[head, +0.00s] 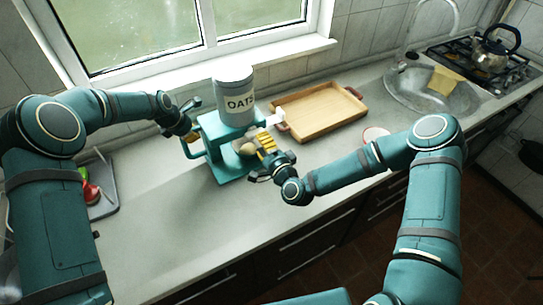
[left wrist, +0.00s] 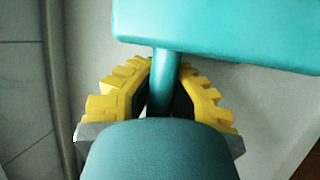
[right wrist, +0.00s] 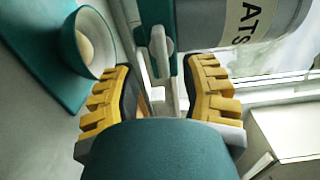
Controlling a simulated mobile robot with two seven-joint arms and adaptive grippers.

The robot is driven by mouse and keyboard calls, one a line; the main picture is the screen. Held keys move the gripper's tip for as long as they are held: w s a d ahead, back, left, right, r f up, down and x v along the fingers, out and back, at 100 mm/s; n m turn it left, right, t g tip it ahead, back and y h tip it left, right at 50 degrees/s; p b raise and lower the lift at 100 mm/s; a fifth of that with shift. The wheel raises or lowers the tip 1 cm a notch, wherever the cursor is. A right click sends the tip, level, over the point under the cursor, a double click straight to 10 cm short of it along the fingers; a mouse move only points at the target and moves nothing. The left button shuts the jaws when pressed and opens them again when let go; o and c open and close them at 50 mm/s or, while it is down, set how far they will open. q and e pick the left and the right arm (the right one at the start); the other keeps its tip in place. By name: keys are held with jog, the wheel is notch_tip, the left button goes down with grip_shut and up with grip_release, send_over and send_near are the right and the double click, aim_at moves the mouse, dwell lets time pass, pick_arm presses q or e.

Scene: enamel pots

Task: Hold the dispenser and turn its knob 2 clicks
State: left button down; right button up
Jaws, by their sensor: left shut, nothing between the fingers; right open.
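The teal dispenser (head: 222,128) stands on the counter with a grey jar labelled OATS (head: 235,98) on top; the jar also shows in the right wrist view (right wrist: 262,22). Its pale knob (head: 274,118) sticks out on the right side and shows in the right wrist view (right wrist: 160,52). My right gripper (head: 266,148) is open, just short of the knob, which lies between its finger lines but is not held. My left gripper (head: 191,134) is shut at the dispenser's left-side handle (left wrist: 164,66). The teal bar shows at its fingertips; a firm grip is not visible.
A bowl (right wrist: 92,42) sits on the dispenser's base. A wooden tray (head: 318,112) lies right of it. A grey board (head: 104,190) with red and green items is at left. Sink (head: 432,92) and stove with kettle (head: 495,45) are far right. The front counter is clear.

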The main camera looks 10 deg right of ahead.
pick_arm(q)
jog(key=shift+r, duration=0.1)
pick_arm(e)
jog(key=v, duration=0.7)
pick_arm(q)
jog(key=c, duration=1.2)
grip_release()
pick_arm(e)
jog(key=shift+s, duration=0.1)
pick_arm(q)
jog(key=shift+r+p, duration=1.3)
jog(key=shift+r, duration=2.15)
jog(key=o, duration=0.7)
jog(key=shift+c, duration=0.2)
pick_arm(e)
notch_tip(320, 180, up, 3)
jog(key=shift+f, duration=0.2)
